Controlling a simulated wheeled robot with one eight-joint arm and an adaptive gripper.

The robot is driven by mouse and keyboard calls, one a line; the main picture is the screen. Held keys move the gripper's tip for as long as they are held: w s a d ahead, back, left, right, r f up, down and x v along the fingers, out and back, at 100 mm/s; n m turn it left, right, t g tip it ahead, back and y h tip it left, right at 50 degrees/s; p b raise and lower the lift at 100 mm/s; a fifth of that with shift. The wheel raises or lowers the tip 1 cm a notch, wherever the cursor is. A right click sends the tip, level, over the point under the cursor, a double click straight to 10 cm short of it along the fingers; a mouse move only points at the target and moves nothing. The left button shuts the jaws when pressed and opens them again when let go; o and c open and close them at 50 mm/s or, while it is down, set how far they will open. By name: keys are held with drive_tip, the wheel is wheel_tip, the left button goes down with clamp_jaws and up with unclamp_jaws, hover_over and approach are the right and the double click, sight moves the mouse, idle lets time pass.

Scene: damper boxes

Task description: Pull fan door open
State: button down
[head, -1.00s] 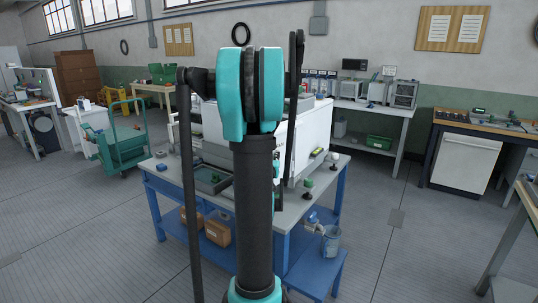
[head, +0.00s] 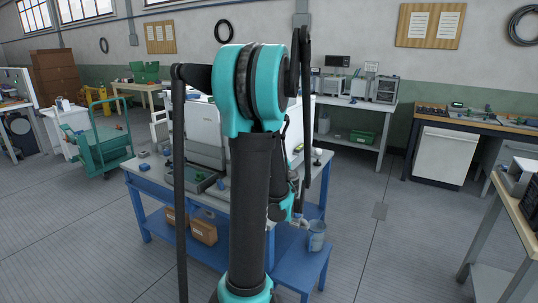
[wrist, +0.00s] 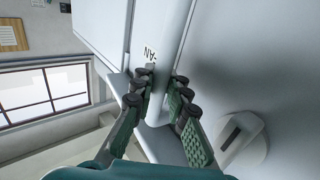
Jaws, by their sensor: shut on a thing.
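In the wrist view a pale grey-white upright part (wrist: 162,28) carries dark letters that seem to end in "AN", partly cut off; it appears to be the fan door's edge or handle. My gripper (wrist: 159,95) has its green padded fingers on both sides of this part, shut on it. In the head view the white machine (head: 202,122) stands on a blue-framed table (head: 143,215). My arm covers much of the machine, and my gripper and its contact with the door are hidden there. How far the door stands open cannot be told.
A grey tray fixture (head: 196,180) sits on the table in front of the machine. Cardboard boxes (head: 203,230) and a bucket (head: 317,236) are on the lower levels. A green cart (head: 100,150) stands at left. The floor at right is clear up to another bench (head: 480,240).

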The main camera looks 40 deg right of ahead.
drive_tip(key=shift+d, duration=0.15)
drive_tip(key=c, duration=1.5)
unclamp_jaws()
drive_tip(key=v, duration=1.2)
